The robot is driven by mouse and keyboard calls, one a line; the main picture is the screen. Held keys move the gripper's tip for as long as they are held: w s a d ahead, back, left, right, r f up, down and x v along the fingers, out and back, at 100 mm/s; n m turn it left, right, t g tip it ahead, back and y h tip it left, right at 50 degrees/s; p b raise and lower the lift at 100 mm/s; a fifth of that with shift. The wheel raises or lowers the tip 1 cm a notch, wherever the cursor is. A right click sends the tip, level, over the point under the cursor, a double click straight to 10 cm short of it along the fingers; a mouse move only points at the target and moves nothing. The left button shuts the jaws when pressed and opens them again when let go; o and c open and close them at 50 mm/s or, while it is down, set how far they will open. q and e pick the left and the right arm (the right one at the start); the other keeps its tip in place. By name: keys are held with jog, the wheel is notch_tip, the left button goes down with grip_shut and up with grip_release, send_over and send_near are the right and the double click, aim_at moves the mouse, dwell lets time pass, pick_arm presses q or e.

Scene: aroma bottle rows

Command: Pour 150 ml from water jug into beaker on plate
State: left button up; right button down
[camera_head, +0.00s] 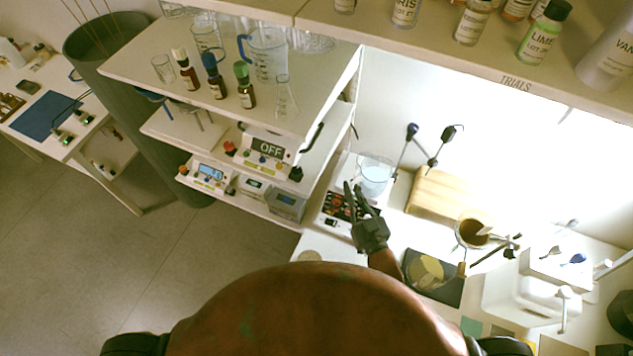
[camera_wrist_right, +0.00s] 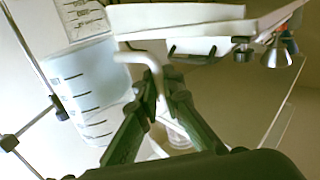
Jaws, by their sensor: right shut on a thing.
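A clear jug (camera_head: 375,176) with pale bluish water stands out beside my right gripper (camera_head: 357,190), over the white bench. In the right wrist view the jug (camera_wrist_right: 88,92) shows dark graduation marks and a pale bent handle (camera_wrist_right: 150,62). The fingers of my right gripper (camera_wrist_right: 160,82) are shut on that handle. I cannot tell whether the jug touches the bench. A small clear vessel (camera_wrist_right: 180,136) shows partly behind the fingers; I cannot tell whether it is the beaker. No plate is clearly identifiable. My left gripper is not in view.
A device with a dark, red-dotted top (camera_head: 338,205) lies beside the gripper. A wooden block (camera_head: 445,193) and a brown-filled vessel (camera_head: 473,232) stand to the right. A shelf at left holds bottles and a blue-handled jug (camera_head: 265,58). An upper shelf (camera_head: 450,62) overhangs.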

pick_arm(q)
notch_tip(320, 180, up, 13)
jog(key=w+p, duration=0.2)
jog(key=p, duration=0.9)
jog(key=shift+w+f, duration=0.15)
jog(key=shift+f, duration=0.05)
pick_arm(e)
jog(key=a+r+n+g+y, duration=0.1)
jog(key=a+y, duration=0.3)
jog(key=a, duration=0.6)
jog(key=shift+s+a+n+g, duration=0.15)
jog(key=shift+s+n+g, duration=0.2)
jog(key=shift+n, duration=0.35)
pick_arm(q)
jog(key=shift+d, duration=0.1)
pick_arm(e)
jog(key=shift+w, duration=0.1)
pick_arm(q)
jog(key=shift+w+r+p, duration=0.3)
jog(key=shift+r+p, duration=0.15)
pick_arm(e)
jog(key=shift+w+d+r+m, duration=0.3)
jog(key=shift+d+m, duration=0.1)
jog(key=shift+m, duration=0.5)
